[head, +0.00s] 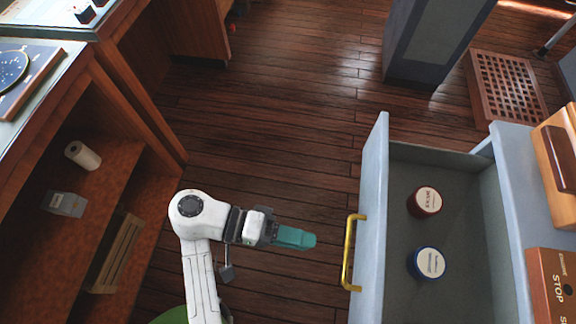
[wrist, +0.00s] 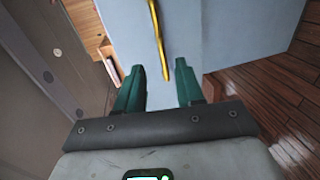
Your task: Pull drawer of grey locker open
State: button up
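The grey locker (head: 506,160) stands at the right in the head view. Its drawer (head: 369,200) is pulled well out, and the inside shows from above. A brass bar handle (head: 349,252) runs along the drawer front, and it also shows in the wrist view (wrist: 158,40). My gripper (head: 312,240) is left of the handle, apart from it, pointing at it. In the wrist view the two teal fingers (wrist: 161,82) are spread with nothing between them, and the handle's end lies beyond the fingertips.
A red-brown jar (head: 425,201) and a blue jar (head: 429,263) stand in the drawer. A wooden shelf unit (head: 120,165) holding a white roll (head: 82,155) is at left. A wooden grating (head: 506,85) lies at the back right. The floor (head: 270,120) between is clear.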

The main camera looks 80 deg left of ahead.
jog(key=shift+p+v, duration=0.85)
jog(key=shift+v, duration=0.05)
jog(key=shift+f, duration=0.1)
